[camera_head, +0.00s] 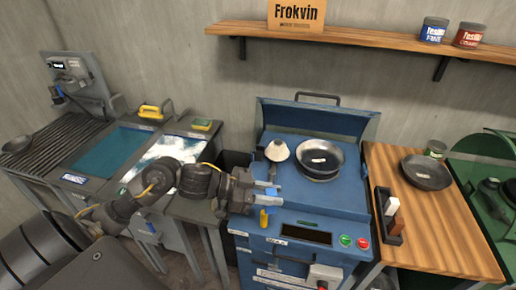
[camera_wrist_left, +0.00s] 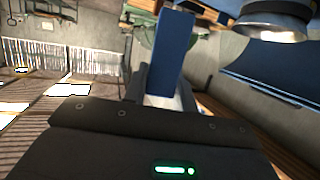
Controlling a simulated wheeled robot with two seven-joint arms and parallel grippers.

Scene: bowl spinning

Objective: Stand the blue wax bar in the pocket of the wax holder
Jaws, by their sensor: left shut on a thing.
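My left gripper (camera_head: 268,188) reaches in from the left over the front of the blue machine. It is shut on the blue wax bar (camera_wrist_left: 172,52), which stands out from between the fingers in the left wrist view. In the head view only a small part of the blue bar (camera_head: 271,191) shows at the fingertips. The dark wax holder (camera_head: 380,197) lies on the wooden bench to the right, well apart from the gripper. A white bar (camera_head: 392,206) and a brown bar (camera_head: 397,227) stand in it. Its pocket floors are hard to see. My right gripper is not in view.
The blue machine (camera_head: 335,205) carries a metal bowl (camera_head: 320,158) and a pale cone-shaped thing (camera_head: 277,151); its lid stands open behind. The bench front is clear.

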